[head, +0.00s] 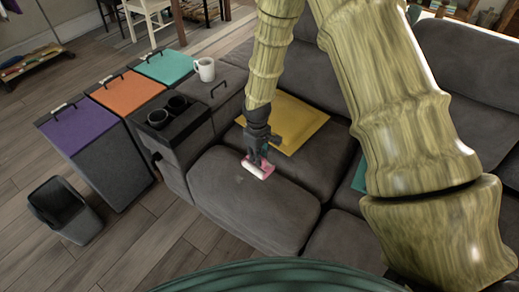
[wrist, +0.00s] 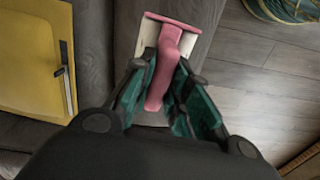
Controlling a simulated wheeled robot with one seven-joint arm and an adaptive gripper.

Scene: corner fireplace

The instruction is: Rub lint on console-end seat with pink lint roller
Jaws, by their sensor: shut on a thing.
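The pink lint roller (head: 262,168) is in my gripper (head: 257,145), over the dark grey console-end seat (head: 250,208). In the wrist view, the fingers of my gripper (wrist: 166,88) are shut around the roller's pink handle (wrist: 163,72). Its white roller head points away from my palm. In the head view the head is low over the rear part of the seat; I cannot tell if it touches. A faint pale patch, perhaps lint (head: 239,180), shows on the seat just left of the roller.
The black console (head: 182,125) with two cup holders borders the seat on the left. A white mug (head: 204,69) stands behind it. Purple (head: 80,124), orange and teal lidded bins stand beyond. An open dark bin (head: 66,212) is on the floor.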

